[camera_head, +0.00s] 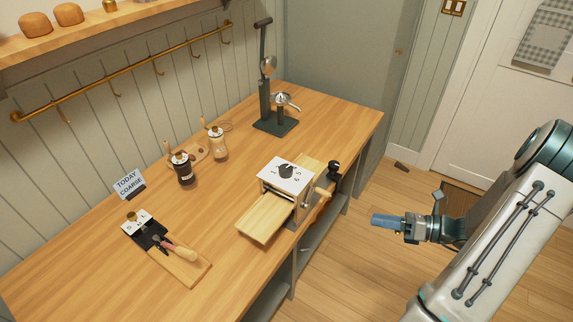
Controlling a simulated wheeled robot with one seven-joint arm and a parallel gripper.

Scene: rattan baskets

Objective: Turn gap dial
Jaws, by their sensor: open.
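The gap dial (287,171) is a dark knob on the white, marked top plate of a small machine (289,177) on the wooden table. Numbers show around it, but its exact setting is too small to read. A pale wooden tray or board (262,222) extends from the machine's front left. My gripper (376,221) is open and empty, in the air beyond the table's right edge. It points left and is apart from the machine and dial.
A crank with a wooden handle (322,192) and a black clamp knob (334,168) stick out at the machine's right. A sign (129,183) reads "TODAY COARSE". Jars (182,168), a tall lever press (266,90) and a tool board (180,267) stand elsewhere on the table (110,285).

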